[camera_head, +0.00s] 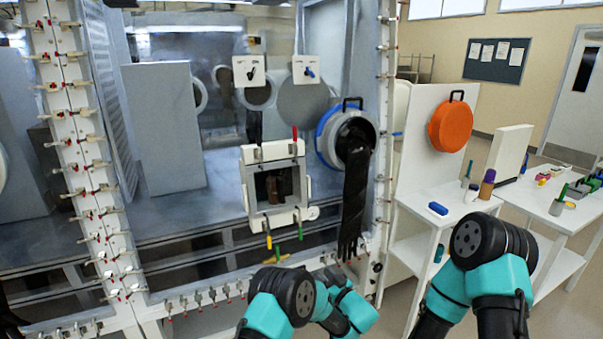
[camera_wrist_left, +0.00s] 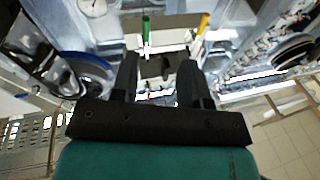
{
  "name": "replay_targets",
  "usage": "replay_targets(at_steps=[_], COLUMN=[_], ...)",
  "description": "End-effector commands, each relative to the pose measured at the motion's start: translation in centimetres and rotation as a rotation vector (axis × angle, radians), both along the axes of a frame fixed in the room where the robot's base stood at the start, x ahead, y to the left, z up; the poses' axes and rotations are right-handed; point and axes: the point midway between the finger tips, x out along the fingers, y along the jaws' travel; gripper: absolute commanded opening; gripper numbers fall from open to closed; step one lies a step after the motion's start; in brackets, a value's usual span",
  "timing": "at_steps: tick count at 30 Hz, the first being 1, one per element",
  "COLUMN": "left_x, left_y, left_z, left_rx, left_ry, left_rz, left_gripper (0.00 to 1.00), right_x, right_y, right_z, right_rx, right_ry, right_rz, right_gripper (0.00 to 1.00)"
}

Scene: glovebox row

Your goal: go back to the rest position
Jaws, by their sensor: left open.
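My left gripper (camera_wrist_left: 157,65) is open in the left wrist view, its two dark fingers apart with nothing visible held between them. In the head view my teal and black left arm is at the bottom centre, below the small white-framed port (camera_head: 247,185) of the glovebox; its fingertips cannot be made out there. A green handle (camera_wrist_left: 146,32) and a yellow handle (camera_wrist_left: 203,22) lie beyond the fingers in the wrist view, apart from them. My right arm is at the lower right of the head view, bent, and its gripper does not show.
A round glove port (camera_head: 327,138) with a hanging black glove (camera_head: 354,200) is right of the small port. An orange round cover (camera_head: 451,127) hangs on a white panel.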

Motion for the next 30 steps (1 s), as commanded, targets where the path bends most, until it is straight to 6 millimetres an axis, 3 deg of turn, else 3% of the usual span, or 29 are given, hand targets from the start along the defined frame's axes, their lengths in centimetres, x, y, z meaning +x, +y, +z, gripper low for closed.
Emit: replay_targets(at_steps=[5, 8, 11, 15, 22, 26, 30], left_x=[-0.4, -2.2, -5.1, -10.5, -20.4, -25.3, -29.5], left_y=[7.1, 11.5, 15.4, 19.8, 23.8, 24.8, 25.5], left_z=[-5.4, -9.0, -12.4, -16.2, -19.5, -19.7, -19.2], left_rx=[0.042, 0.039, 0.006, -0.098, -0.394, -0.599, -0.809], left_ry=[0.421, 0.714, 1.002, 1.37, 1.792, 1.893, 1.886], left_rz=[0.12, 0.167, 0.183, 0.147, -0.045, -0.197, -0.361], left_gripper=[0.41, 0.41, 0.41, 0.41, 0.41, 0.41, 0.41], right_x=[0.0, 0.0, 0.0, 0.0, 0.0, 0.0, 0.0], right_y=[0.0, 0.0, 0.0, 0.0, 0.0, 0.0, 0.0], right_z=[0.0, 0.0, 0.0, 0.0, 0.0, 0.0, 0.0], right_rx=[0.0, 0.0, 0.0, 0.0, 0.0, 0.0, 0.0], right_ry=[0.0, 0.0, 0.0, 0.0, 0.0, 0.0, 0.0], right_rz=[0.0, 0.0, 0.0, 0.0, 0.0, 0.0, 0.0], right_gripper=[0.43, 0.43, 0.43, 0.43, 0.43, 0.43, 0.43])
